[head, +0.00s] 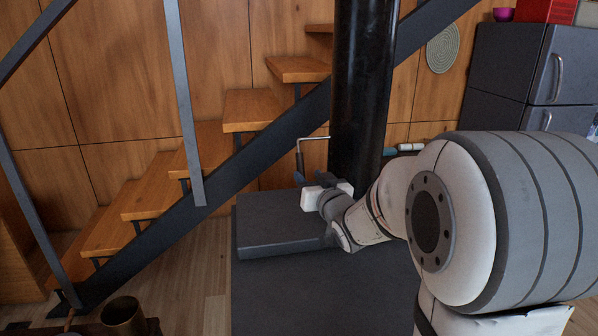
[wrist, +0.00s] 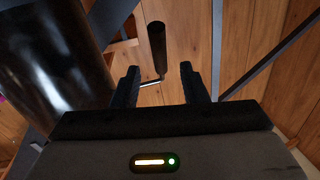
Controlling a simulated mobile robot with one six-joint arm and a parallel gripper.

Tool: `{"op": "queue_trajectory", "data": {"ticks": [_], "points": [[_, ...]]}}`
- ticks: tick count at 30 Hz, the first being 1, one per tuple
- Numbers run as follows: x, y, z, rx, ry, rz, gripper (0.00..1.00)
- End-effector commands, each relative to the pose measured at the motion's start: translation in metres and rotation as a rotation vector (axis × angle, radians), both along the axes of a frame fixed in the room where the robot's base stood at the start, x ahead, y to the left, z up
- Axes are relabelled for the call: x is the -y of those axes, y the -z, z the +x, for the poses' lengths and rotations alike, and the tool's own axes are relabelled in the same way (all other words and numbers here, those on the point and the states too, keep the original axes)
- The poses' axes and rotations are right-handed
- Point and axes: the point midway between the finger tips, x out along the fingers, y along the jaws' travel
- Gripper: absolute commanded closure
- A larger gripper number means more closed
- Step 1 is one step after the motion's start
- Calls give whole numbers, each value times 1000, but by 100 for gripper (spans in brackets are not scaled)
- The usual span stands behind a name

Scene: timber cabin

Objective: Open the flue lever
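The flue lever is a thin metal rod (head: 315,138) that leaves the black flue pipe (head: 361,85) to the left and bends down into a dark cylindrical handle (head: 299,160). My gripper (head: 309,177) is low beside the pipe, close to the handle's lower end. In the wrist view, my gripper (wrist: 158,70) is open, with its two fingers apart. The dark handle (wrist: 157,42) shows beyond the fingertips, in line with the gap, and the rod (wrist: 150,83) shows in the gap. I see no grip on the lever.
The flue pipe (wrist: 55,60) fills the left of the wrist view. A dark stove top (head: 275,220) lies below my gripper. Wooden stairs (head: 205,145) with a dark sloping beam run behind. A dark fridge (head: 510,75) stands at the right, and a metal pot (head: 124,316) at the lower left.

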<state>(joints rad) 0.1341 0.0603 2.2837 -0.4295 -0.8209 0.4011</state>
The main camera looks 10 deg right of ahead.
Motion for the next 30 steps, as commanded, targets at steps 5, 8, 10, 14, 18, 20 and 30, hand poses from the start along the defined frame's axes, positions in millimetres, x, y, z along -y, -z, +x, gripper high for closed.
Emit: {"op": "queue_trajectory", "data": {"ticks": [5, 8, 10, 14, 18, 20, 30], "points": [[-6, 1, 30, -4, 0, 0, 60], [-8, 0, 44, -3, 1, 0, 60], [-9, 0, 52, -3, 2, -1, 60], [-11, 1, 61, -4, 2, -2, 60], [-11, 0, 63, -3, 3, -2, 60], [-11, 0, 63, -3, 3, -2, 60], [-10, 0, 63, -3, 4, -2, 81]]}}
